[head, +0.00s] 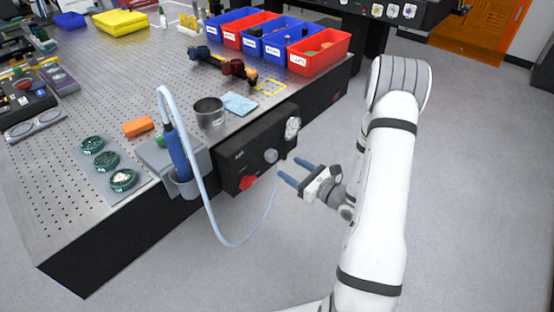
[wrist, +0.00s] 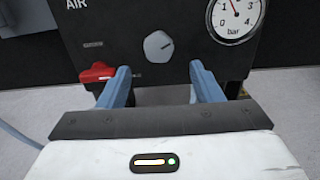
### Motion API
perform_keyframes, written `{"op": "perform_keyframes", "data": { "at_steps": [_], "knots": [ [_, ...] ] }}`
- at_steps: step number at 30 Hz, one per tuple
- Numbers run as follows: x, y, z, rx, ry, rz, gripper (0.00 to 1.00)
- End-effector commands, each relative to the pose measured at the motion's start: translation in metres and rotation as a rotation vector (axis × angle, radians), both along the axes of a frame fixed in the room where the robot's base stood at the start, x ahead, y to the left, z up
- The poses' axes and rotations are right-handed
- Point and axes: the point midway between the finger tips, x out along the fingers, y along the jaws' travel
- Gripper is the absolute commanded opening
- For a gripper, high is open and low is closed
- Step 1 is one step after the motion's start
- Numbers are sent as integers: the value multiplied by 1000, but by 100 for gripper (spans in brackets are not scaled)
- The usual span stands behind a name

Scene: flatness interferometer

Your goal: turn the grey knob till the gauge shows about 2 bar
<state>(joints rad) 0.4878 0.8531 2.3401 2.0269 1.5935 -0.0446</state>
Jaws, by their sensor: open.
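The grey knob (wrist: 158,46) sits on the front of the black AIR panel (wrist: 125,15), its pointer mark toward the upper right. In the head view the knob (head: 271,156) is on the panel at the bench's side. My gripper (wrist: 160,70) is open and empty, its blue fingers pointing at the panel below and to either side of the knob, apart from it. In the head view my gripper (head: 294,170) is just right of the panel. The round gauge (wrist: 236,16), marked 0 to 4 bar, has its needle up and slightly left, past the 1; its top is cut off.
A red lever (wrist: 98,73) is left of the knob, near my left finger. A pale hose (head: 207,215) loops down in front of the panel from the blue tool (head: 178,151) in its holder. The floor to the right is clear.

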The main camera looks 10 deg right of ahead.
Motion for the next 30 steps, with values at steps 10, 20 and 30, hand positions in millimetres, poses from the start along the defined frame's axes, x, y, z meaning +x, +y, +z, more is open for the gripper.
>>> {"op": "perform_keyframes", "data": {
  "at_steps": [10, 20, 30],
  "knots": [
    [43, 33, 2, -2, -1, 6, 59],
    [57, 42, 1, -2, -1, 3, 59],
    [56, 41, 1, -2, -1, 3, 43]
  ]
}}
